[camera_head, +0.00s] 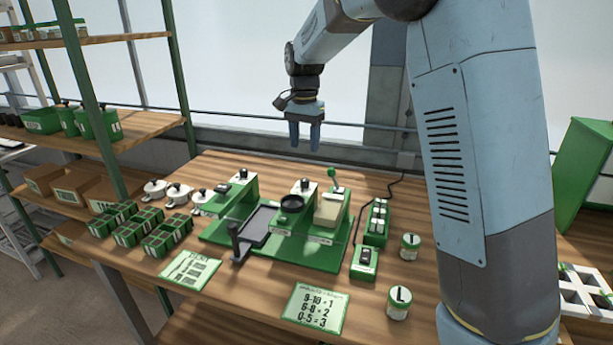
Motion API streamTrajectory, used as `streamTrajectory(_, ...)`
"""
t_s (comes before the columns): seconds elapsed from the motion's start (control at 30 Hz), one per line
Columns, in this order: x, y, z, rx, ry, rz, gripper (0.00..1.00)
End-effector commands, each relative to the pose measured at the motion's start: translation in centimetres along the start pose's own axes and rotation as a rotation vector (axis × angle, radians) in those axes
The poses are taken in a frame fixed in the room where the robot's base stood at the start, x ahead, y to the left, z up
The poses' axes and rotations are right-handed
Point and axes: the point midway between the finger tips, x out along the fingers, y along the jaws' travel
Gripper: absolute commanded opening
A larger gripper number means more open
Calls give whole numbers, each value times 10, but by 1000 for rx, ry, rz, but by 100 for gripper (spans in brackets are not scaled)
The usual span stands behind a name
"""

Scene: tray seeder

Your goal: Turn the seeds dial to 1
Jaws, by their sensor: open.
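The green tray seeder (318,252) stands on the wooden bench. A small black knob (304,184) sits on a white plate near its middle, above a round black hopper (291,203). Another black knob (242,174) tops the left green head. The dial lettering is too small to read, so I cannot tell which is the seeds dial or its setting. My gripper (304,144) points down, open and empty, above and behind the seeder, touching nothing.
A card (315,308) reading "9-10 = 1, 6-8 = 2, 0-5 = 3" lies in front. A green switch box (364,262), a box with white switches (376,222) and two jars (399,302) stand right. Green seed trays (167,235) and white pots (178,194) are left.

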Motion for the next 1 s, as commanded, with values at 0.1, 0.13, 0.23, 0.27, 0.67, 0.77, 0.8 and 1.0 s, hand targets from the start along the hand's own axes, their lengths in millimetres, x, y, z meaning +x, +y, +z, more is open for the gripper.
streamTrajectory(0.1, 22, 1, 0, 0, -3, 3, 54)
streamTrajectory(0.13, 27, 1, 0, 0, -3, 2, 54)
streamTrajectory(0.23, 45, 1, 0, 0, -3, 3, 54)
streamTrajectory(0.27, 51, 1, 0, 0, -2, 3, 54)
streamTrajectory(0.67, 103, 1, 0, 0, -1, 1, 54)
streamTrajectory(0.77, 108, 1, 0, 0, 0, 0, 54)
streamTrajectory(0.8, 109, 1, 0, 0, 0, 0, 54)
streamTrajectory(1.0, 110, 1, -1, 1, 0, -1, 54)
